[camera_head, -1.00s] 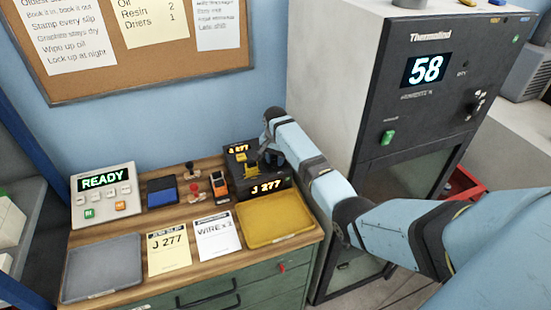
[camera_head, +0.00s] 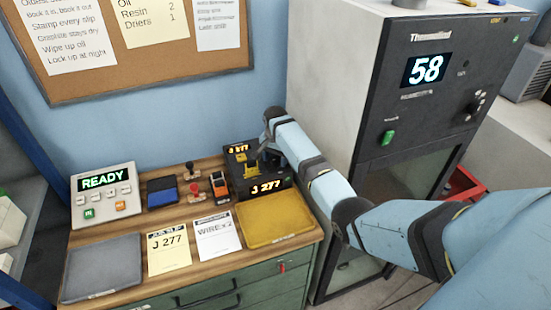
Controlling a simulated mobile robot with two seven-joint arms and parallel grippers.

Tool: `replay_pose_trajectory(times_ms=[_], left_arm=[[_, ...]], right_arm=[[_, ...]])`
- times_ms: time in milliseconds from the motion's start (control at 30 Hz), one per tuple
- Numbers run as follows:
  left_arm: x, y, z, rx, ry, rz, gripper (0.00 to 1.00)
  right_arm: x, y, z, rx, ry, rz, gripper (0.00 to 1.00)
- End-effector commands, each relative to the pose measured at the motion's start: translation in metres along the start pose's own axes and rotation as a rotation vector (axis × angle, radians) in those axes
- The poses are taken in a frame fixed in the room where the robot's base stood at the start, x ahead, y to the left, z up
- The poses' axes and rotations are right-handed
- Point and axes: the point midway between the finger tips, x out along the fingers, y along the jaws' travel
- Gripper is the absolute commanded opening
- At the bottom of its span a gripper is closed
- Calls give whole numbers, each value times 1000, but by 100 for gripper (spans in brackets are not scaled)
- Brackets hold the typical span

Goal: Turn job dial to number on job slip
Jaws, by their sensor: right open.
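The job slip (camera_head: 169,251) is a yellow sheet at the front of the wooden bench and reads J 277. The job dial unit (camera_head: 265,187) is a black box at the bench's back right. Its lit front display reads J 277, and a smaller lit display on its top also appears to read 277. A yellow part (camera_head: 251,169) shows on top of the unit. My right gripper (camera_head: 257,160) is open at the top of the unit, by the yellow part; my arm hides part of it, and I cannot tell whether it touches. My left gripper is not in view.
A yellow tray (camera_head: 275,219) lies in front of the unit, and a grey tray (camera_head: 103,268) is at the left. A READY panel (camera_head: 104,192), a blue pad (camera_head: 161,192), stamps and a WIRE slip (camera_head: 216,236) share the bench. A tall cabinet (camera_head: 340,90) stands at the right.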

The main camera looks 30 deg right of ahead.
Motion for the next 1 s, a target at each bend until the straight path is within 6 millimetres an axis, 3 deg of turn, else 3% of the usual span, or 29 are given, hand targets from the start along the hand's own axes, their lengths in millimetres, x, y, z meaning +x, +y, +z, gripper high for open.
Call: replay_pose_trajectory(times_ms=[167,600,800,1000], left_arm=[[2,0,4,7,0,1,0],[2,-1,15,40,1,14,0],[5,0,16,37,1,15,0],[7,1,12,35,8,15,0]], right_arm=[[-22,0,-1,0,3,-3,59],[-115,0,0,0,3,-4,59],[-134,0,0,0,1,-1,59],[-137,0,0,1,0,0,59]])
